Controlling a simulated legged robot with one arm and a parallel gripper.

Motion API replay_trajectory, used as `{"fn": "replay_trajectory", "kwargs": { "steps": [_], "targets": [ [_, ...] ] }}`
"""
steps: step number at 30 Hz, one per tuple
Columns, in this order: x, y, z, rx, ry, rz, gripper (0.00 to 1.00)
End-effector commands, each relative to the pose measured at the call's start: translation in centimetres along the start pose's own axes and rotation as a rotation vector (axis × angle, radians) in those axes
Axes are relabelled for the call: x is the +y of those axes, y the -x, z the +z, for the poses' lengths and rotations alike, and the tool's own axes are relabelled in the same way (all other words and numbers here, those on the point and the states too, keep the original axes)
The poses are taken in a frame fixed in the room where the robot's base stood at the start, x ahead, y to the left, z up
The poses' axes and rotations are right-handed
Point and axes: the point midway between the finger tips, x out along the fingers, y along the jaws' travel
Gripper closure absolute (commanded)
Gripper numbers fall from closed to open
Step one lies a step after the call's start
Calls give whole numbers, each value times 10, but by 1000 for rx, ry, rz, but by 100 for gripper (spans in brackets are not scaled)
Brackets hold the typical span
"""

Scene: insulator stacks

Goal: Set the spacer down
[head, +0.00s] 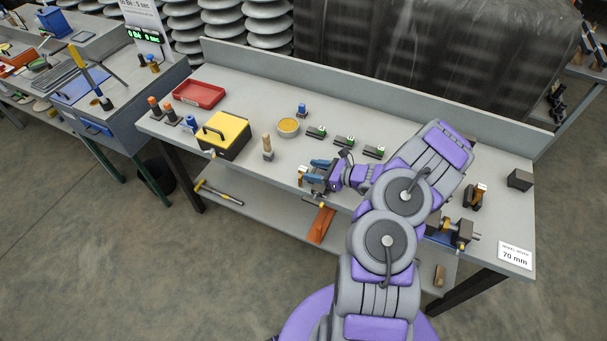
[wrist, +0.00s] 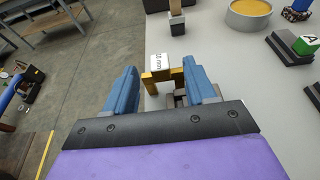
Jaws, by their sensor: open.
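A brass-coloured piece with a white label ending in "mm" (wrist: 160,64), which may be the spacer, stands at the front edge of the workbench. In the head view it shows (head: 302,174) just left of my gripper (head: 312,171). In the wrist view my gripper (wrist: 162,85) is open, with its blue fingers on either side of the piece. I cannot tell whether a finger touches it. Its lower part is partly hidden by the gripper.
The workbench (head: 235,97) holds a yellow-topped box (head: 228,130), a wooden-handled tool (head: 267,146), a yellow-filled bowl (head: 289,127) and several green-marked blocks (head: 344,141). A vise (head: 455,234) and a 70 mm sign (head: 515,255) are at right. A red tray (head: 199,94) lies back left.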

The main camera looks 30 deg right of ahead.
Motion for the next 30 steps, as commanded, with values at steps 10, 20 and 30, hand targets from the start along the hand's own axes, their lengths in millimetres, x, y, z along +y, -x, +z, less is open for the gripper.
{"fn": "replay_trajectory", "kwargs": {
  "steps": [10, 20, 30],
  "targets": [
    [0, -43, -2, 0, 1, 2, 45],
    [-1, -44, -1, 0, 1, 1, 52],
    [-1, -44, -1, 0, 1, 1, 85]
  ]
}}
